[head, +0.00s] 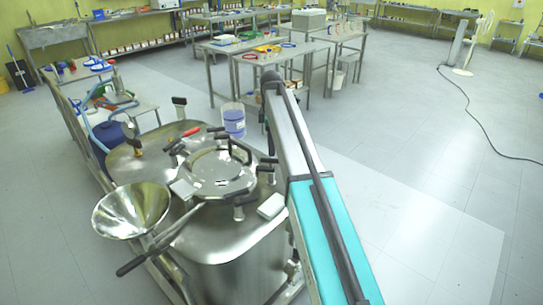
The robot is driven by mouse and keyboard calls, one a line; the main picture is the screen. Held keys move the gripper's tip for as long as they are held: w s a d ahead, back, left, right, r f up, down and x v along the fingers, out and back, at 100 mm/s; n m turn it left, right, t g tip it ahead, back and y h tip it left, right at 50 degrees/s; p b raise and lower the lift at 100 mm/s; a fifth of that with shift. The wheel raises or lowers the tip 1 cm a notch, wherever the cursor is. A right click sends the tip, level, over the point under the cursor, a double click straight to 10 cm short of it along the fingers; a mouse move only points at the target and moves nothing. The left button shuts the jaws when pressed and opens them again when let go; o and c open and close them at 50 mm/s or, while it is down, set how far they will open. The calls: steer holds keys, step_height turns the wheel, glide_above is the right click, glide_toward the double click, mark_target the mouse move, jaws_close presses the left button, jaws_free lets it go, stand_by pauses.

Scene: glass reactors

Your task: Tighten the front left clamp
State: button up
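A steel reactor lid (150,168) fills the lower left of the head view. On it sits a round hatch (217,172) with clamps around its rim. A black-handled clamp (239,205) stands at the hatch's near right edge. Another black-handled clamp (268,165) is at its right edge, close to my arm. More black handles stand at the far and left edges. I cannot tell which one is the front left clamp, or how tight any is. My teal and grey arm reaches up over the lid's right side. My gripper is not visible; the arm's far end hides what lies beyond.
A red-handled valve (191,132) and a clear bucket of bluish liquid (233,121) are behind. Workbenches (268,60) stand farther back. The floor (430,150) on the right is open, with a cable.

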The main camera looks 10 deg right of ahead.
steer(key=shift+r+b, duration=0.55)
steer(key=shift+r, duration=2.2)
